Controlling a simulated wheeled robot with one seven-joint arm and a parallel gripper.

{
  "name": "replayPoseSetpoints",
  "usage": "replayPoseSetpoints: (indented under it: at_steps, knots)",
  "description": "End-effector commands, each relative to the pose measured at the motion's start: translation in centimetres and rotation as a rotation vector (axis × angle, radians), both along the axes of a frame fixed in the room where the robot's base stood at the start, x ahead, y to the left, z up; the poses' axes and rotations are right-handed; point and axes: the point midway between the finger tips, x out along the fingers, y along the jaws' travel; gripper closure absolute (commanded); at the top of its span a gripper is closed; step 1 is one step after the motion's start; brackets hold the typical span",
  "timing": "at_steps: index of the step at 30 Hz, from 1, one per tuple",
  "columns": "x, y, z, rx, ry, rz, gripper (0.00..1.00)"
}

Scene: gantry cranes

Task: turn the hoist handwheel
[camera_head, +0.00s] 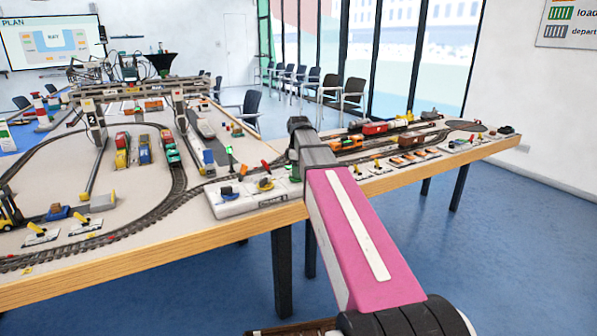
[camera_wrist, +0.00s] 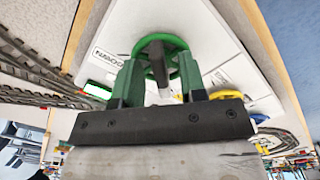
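The green handwheel (camera_wrist: 160,40) shows in the wrist view on the white control panel (camera_wrist: 204,28), just beyond my fingertips. My gripper (camera_wrist: 158,66) has two green fingers standing apart, one toward each side of the wheel. The lower part of its rim is partly hidden by the fingers, and I cannot tell whether they touch it. In the head view the panel (camera_head: 236,208) lies at the table's front edge, and my grey and pink arm reaches over its right end.
Railway track (camera_head: 176,192) curves past on the left. A gantry crane (camera_head: 93,125) and toy trucks (camera_head: 145,149) stand farther left. Orange wagons (camera_head: 347,144) stand on the right.

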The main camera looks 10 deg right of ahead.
Motion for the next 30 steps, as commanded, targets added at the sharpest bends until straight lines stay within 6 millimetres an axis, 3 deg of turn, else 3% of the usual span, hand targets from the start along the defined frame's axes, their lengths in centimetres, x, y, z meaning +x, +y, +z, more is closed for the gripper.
replayPoseSetpoints:
  at_steps: [8, 21, 30]
  knots:
    - [0.1, 0.0, 1.2, 0.001, -0.001, -0.001, 0.62]
    - [0.1, 0.0, 8.3, 0.001, -0.001, 0.000, 0.62]
    - [0.0, 0.0, 10.7, 0.000, 0.000, 0.000, 0.62]
